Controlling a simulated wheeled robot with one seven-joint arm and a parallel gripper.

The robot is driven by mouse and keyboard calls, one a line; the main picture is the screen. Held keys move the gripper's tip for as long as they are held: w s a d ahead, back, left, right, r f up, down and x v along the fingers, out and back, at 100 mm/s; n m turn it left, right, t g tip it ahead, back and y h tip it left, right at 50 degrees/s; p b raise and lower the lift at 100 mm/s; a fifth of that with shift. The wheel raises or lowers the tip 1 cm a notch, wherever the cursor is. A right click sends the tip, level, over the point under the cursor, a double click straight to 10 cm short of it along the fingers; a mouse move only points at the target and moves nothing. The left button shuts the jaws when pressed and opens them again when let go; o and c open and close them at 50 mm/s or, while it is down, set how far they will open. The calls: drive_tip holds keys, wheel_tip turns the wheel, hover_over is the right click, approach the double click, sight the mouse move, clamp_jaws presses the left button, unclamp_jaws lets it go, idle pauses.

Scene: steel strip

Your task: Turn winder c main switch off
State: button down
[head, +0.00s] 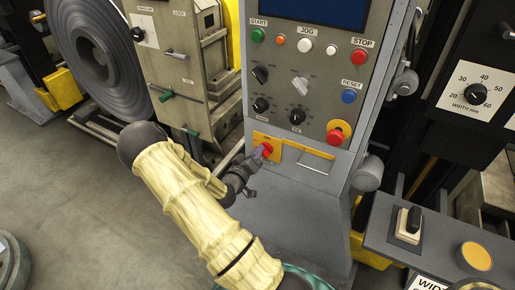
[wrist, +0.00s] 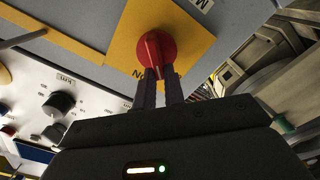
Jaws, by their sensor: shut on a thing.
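The red main switch knob (head: 266,149) sits on a yellow plate (head: 290,151) low on the grey control cabinet (head: 262,195). My gripper (head: 259,155) reaches it from the left, and my arm in its pale cover comes from below. In the wrist view, the two dark fingers of my gripper (wrist: 160,84) are shut on the red knob (wrist: 156,50), which stands on the yellow plate (wrist: 195,32). The lettering on the plate is partly hidden, so I cannot read the knob's position.
Above the switch are a red emergency stop (head: 338,132), a blue reset button (head: 349,96) and several black selector knobs. A large steel coil (head: 95,55) stands at the left. The floor at left is open.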

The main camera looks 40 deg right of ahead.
drive_tip(key=n, duration=0.3)
drive_tip(key=f+n+p, duration=0.1)
drive_tip(key=n, duration=0.1)
drive_tip(key=n+p, duration=0.1)
drive_tip(key=n, duration=0.2)
drive_tip(key=shift+w+a+f+n, duration=0.1)
drive_tip(key=shift+w+f+n, duration=0.1)
drive_tip(key=shift+f+n, duration=0.1)
idle(0.3)
drive_tip(key=c, duration=1.5)
unclamp_jaws()
drive_tip(key=shift+r, duration=0.1)
drive_tip(key=v, duration=1.7)
drive_tip(key=shift+a, duration=0.2)
